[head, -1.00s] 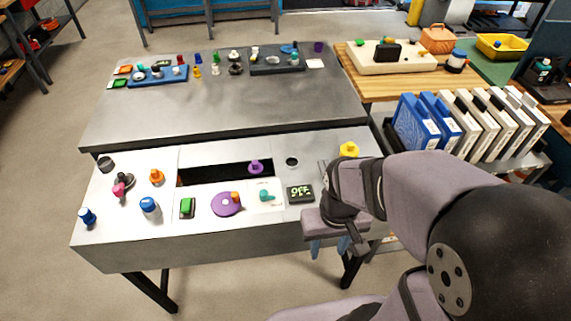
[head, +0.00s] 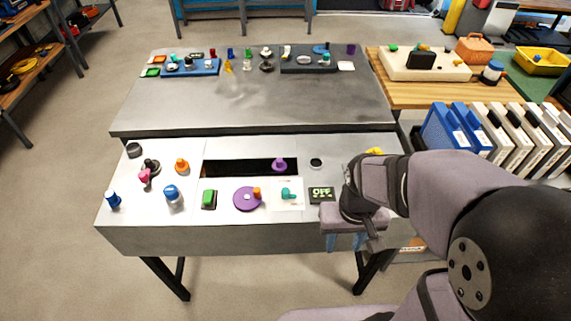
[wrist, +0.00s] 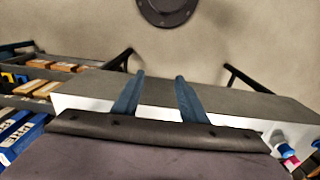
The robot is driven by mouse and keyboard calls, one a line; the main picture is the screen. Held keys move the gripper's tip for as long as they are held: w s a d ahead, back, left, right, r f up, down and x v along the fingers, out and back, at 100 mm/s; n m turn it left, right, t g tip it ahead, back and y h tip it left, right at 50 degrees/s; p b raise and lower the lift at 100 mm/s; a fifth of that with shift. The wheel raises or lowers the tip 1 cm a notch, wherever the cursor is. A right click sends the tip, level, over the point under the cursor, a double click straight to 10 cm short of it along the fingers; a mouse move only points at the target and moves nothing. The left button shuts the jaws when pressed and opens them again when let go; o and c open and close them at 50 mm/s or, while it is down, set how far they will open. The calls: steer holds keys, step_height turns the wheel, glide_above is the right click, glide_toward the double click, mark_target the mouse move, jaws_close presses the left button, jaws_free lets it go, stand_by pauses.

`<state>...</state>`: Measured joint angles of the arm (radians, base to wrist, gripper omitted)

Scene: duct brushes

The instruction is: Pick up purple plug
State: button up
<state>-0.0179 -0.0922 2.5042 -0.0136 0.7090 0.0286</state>
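The purple plug (head: 279,164) stands at the right end of the dark slot (head: 235,168) in the white panel of the near bench. My gripper (head: 345,243) is to the right of the plug and nearer the camera, pointing down at the front edge of the bench. In the wrist view its two blue fingers (wrist: 155,97) are apart with nothing between them. The plug does not show in the wrist view.
White and blue binders (head: 490,135) stand to the right. The raised grey surface (head: 250,105) behind has clear room.

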steer(key=w+a+t, duration=0.2)
steer(key=w+a, duration=0.2)
steer(key=w, duration=1.2)
steer(key=t, duration=0.2)
glide_toward(279, 160)
steer(key=f, duration=0.1)
steer(key=shift+p+x, duration=0.6)
steer(key=shift+x, duration=0.55)
steer(key=shift+f, duration=0.15)
steer(key=shift+p+x, duration=1.4)
steer(key=shift+x, duration=1.1)
steer(key=shift+w, duration=0.15)
jaws_close()
